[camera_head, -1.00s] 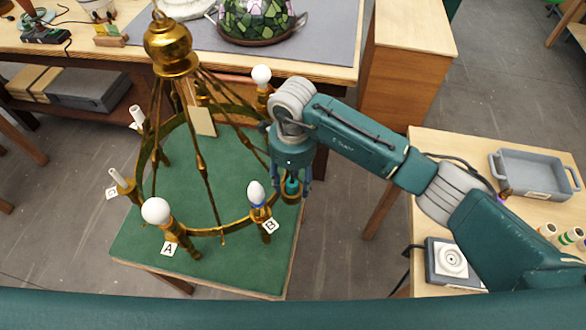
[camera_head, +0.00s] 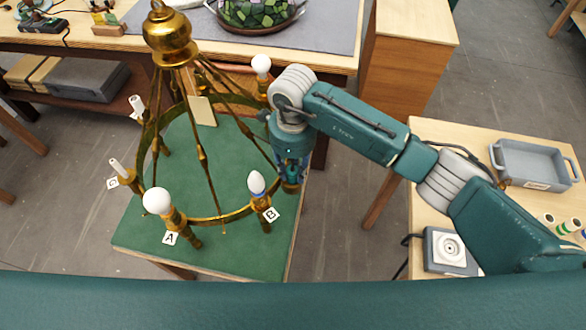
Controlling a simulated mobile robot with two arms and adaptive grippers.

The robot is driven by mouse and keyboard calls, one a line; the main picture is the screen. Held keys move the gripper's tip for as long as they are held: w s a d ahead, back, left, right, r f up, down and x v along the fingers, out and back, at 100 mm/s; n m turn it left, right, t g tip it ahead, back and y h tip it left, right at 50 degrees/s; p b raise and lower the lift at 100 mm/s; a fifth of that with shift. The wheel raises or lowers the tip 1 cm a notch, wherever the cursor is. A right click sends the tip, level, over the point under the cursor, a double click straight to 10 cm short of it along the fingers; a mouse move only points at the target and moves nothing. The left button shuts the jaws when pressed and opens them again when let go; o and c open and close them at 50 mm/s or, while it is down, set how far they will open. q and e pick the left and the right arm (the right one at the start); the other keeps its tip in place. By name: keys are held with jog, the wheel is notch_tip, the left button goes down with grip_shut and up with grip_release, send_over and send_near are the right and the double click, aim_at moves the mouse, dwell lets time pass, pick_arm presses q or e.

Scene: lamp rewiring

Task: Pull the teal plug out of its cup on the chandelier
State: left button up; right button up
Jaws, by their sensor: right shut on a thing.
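The brass chandelier (camera_head: 160,128) stands on a green-topped table (camera_head: 215,248). My right gripper (camera_head: 292,176) points down at the right side of its ring. It is shut on the teal plug (camera_head: 293,172), which is mostly hidden between the fingers. A brass cup (camera_head: 291,188) shows just under the fingertips. I cannot tell whether the plug is still seated in the cup. My left gripper is not in view.
Bulbs stand at cup A (camera_head: 157,201), cup B (camera_head: 256,184) and the back of the ring (camera_head: 261,64). White candle sleeves (camera_head: 118,168) are on the left. A side table on the right holds a grey tray (camera_head: 535,165) and a grey box (camera_head: 449,250).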

aim_at(293, 169)
jog(key=shift+r+p, duration=0.8)
jog(key=shift+r, duration=1.05)
